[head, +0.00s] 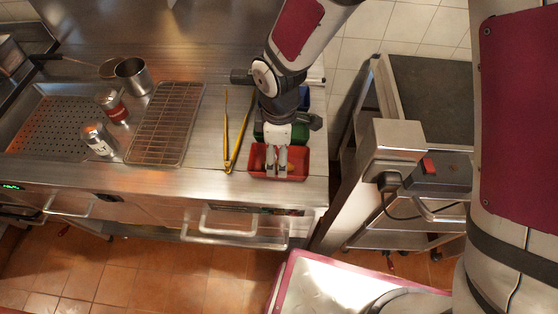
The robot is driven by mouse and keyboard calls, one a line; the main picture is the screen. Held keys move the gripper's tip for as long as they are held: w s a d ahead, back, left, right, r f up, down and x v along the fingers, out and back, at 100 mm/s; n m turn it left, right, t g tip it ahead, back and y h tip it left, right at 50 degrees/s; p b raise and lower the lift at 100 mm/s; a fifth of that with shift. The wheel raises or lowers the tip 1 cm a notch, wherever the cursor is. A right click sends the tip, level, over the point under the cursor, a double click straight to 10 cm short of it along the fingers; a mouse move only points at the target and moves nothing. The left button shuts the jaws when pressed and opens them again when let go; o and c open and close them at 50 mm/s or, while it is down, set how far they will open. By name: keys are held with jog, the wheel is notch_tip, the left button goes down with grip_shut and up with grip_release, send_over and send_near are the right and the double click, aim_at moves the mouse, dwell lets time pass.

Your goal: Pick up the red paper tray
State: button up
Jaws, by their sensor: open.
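The red paper tray (298,168) lies near the front right corner of the steel counter. My gripper (276,178) points down over the tray's left and middle part, with its two fingertips within the tray's outline. The fingers are apart and nothing shows between them. I cannot tell whether the fingertips touch the tray. My gripper hides part of the tray's inside and far edge.
Yellow tongs (227,150) lie just left of the tray. Green (298,132) and blue things stand behind it, partly hidden by my arm. A wire rack (166,123), two shakers (112,106) and a metal cup (133,77) are further left. The counter's right edge is close.

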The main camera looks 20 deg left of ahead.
jog(key=shift+f, duration=1.2)
jog(key=shift+c, duration=0.4)
jog(key=c, duration=0.7)
jog(key=shift+r, duration=0.1)
